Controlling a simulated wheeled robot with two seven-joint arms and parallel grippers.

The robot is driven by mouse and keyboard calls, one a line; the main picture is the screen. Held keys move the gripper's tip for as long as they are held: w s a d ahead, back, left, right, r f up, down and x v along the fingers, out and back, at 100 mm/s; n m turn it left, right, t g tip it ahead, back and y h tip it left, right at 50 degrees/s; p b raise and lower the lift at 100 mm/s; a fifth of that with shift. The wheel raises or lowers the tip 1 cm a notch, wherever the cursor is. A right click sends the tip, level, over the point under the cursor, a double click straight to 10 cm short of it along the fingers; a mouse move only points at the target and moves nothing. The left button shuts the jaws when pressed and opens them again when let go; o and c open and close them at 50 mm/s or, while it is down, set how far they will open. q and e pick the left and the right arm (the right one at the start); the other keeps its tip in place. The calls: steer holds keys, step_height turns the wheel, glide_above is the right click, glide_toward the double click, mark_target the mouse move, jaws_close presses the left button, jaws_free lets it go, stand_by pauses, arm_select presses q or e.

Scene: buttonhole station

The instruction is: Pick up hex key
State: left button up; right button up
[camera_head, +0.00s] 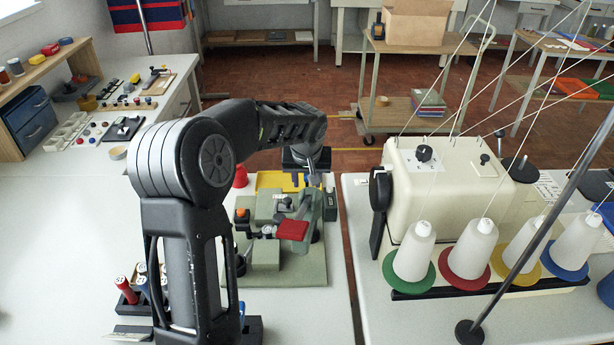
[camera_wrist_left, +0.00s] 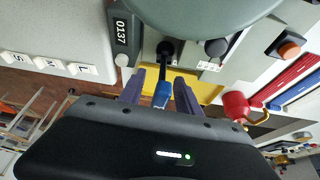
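My left gripper (camera_head: 313,178) points down at the back right corner of the green buttonhole machine (camera_head: 300,270), near a yellow tray (camera_head: 270,180). In the left wrist view the two grey fingers (camera_wrist_left: 160,94) stand apart. A small blue piece (camera_wrist_left: 162,93) shows between them, with a gap visible on each side. It may be the hex key, but its full shape is hidden and I cannot tell for sure. The yellow tray (camera_wrist_left: 207,92) also shows behind the fingers. I see no hex key clearly in the head view. My right gripper is not in view.
A red cone-shaped thing (camera_head: 240,177) stands left of the yellow tray. A cream machine (camera_head: 450,190) with thread cones stands on the right table.

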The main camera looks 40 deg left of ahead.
arm_select(q)
steer(key=shift+c, duration=0.2)
stand_by(0.3)
jaws_close()
stand_by(0.4)
